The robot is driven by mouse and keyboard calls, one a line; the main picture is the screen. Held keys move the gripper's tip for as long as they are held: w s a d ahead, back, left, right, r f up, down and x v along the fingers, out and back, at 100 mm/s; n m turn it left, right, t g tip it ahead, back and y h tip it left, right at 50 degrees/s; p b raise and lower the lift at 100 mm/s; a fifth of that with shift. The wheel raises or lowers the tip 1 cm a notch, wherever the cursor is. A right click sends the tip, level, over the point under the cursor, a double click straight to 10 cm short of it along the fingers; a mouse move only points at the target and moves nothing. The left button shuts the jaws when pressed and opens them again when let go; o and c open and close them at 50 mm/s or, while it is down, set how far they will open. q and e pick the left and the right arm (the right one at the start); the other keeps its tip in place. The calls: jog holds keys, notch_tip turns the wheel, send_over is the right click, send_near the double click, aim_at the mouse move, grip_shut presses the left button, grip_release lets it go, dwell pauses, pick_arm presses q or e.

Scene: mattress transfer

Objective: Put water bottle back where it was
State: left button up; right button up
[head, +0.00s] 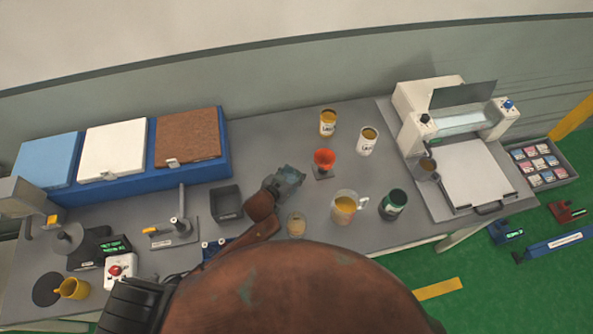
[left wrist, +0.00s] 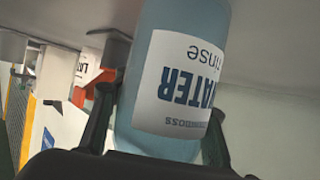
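The water bottle (left wrist: 185,85) is pale blue with a white label reading WATER, which appears upside down in the left wrist view. It stands between the two dark fingers of my left gripper (left wrist: 160,130), which press against its sides. In the head view my left gripper (head: 290,180) is over the middle of the bench, just left of the red funnel on its stand (head: 323,162). From above the gripper mostly hides the bottle, so its base and any contact with the bench cannot be told. My right gripper is not in view.
An empty dark bin (head: 227,203) is left of the gripper. A white machine (head: 470,170) occupies the bench's right end.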

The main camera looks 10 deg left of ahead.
aim_at(289, 180)
pick_arm(q)
jog(key=o, duration=0.9)
jog(key=shift+r, duration=0.1)
jog(key=v, duration=1.2)
jog(key=shift+r, duration=0.1)
